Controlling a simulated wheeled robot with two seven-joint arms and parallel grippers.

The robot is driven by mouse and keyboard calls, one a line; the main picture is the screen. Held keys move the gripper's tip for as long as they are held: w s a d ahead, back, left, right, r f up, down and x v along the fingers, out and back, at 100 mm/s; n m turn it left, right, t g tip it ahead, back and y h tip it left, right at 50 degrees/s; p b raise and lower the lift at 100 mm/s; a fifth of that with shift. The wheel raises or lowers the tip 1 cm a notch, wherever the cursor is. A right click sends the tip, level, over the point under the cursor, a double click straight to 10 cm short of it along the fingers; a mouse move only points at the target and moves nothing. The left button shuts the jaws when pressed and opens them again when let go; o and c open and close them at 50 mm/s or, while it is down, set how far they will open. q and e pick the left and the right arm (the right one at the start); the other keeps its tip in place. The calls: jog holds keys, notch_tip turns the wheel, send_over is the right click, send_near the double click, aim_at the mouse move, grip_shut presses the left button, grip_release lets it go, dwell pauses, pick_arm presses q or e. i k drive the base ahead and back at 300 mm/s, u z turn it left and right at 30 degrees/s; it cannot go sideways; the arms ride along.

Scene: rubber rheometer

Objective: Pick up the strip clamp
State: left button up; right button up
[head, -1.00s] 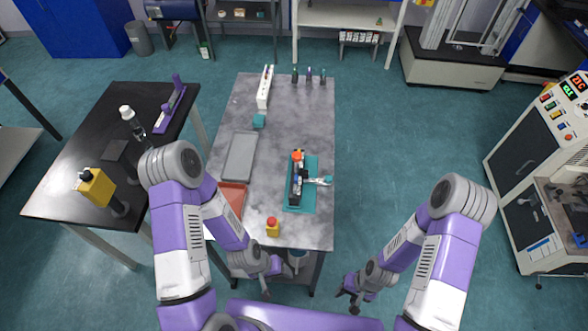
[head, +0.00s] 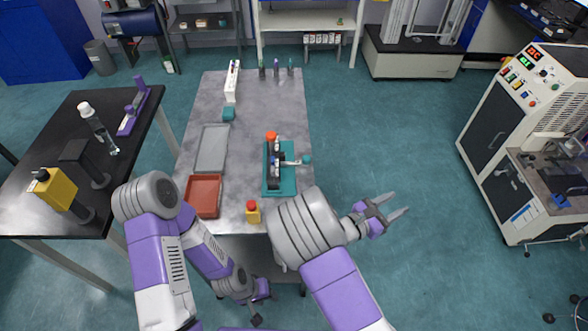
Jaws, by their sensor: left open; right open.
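On the teal mat (head: 287,188) on the grey table stands a small dark device (head: 273,165) with an orange-red top and a silver lever with a teal end (head: 306,159) pointing right. I cannot tell for sure whether this is the strip clamp. My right gripper (head: 400,204) is open and empty, over the floor to the right of the table's near part, fingers pointing right, apart from the mat. My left gripper (head: 259,303) is open, low by the near side of the table; its fingers show only small and dark, with nothing seen in them.
The grey table (head: 246,150) also bears a red tray (head: 203,196), a grey tray (head: 212,148), a yellow block with a red button (head: 253,212), a teal block (head: 229,114) and a white rack (head: 232,82). A black table (head: 40,140) stands left. A machine (head: 510,130) stands right, beyond open floor.

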aim_at(273, 146)
jog(key=k, duration=1)
jog(key=u, duration=0.95)
jog(key=i, duration=1.6)
jog(key=z, duration=0.35)
